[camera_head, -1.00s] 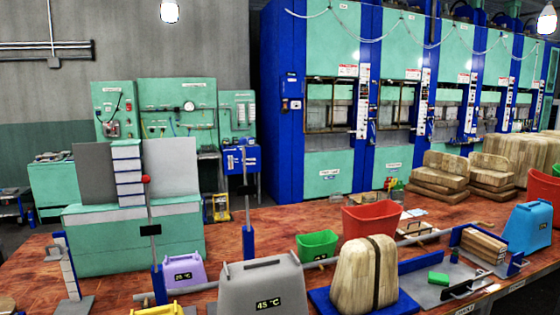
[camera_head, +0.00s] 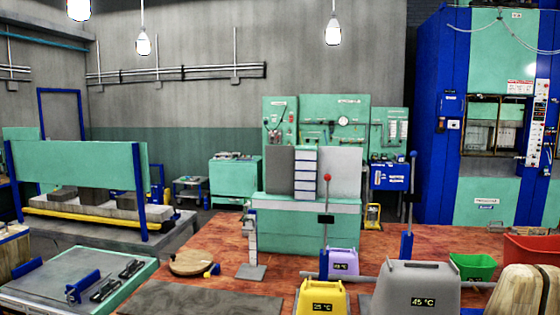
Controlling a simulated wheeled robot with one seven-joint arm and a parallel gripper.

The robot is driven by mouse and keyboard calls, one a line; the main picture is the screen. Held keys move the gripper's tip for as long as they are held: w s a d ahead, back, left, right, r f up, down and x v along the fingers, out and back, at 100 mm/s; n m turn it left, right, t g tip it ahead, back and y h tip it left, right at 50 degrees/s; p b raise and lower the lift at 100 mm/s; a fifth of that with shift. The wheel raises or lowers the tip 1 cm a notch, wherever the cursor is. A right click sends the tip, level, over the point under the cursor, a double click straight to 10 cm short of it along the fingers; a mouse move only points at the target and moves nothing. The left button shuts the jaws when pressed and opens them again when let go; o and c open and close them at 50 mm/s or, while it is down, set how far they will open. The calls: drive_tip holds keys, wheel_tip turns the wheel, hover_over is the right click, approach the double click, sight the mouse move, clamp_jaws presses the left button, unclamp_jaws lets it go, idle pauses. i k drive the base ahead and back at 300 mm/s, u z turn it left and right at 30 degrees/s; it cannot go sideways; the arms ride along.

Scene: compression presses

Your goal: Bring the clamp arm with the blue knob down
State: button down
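The clamp arm with the blue knob (camera_head: 413,155) stands upright at the right of the middle. It is a thin bar with a dark block partway up and a blue post (camera_head: 406,246) at its base. A second clamp arm with a red knob (camera_head: 327,178) stands upright to its left, also on a blue post (camera_head: 324,264). The lower ends of both are partly hidden behind plastic containers. My gripper is not in view.
A yellow container (camera_head: 322,299), a purple one (camera_head: 342,262) and a grey one (camera_head: 417,289) stand around the clamps. A green bin (camera_head: 473,267) and a red bin (camera_head: 533,249) are at right.

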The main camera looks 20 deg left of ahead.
sight(411, 198)
drive_tip(key=u, duration=1.05)
drive_tip(key=i, duration=1.65)
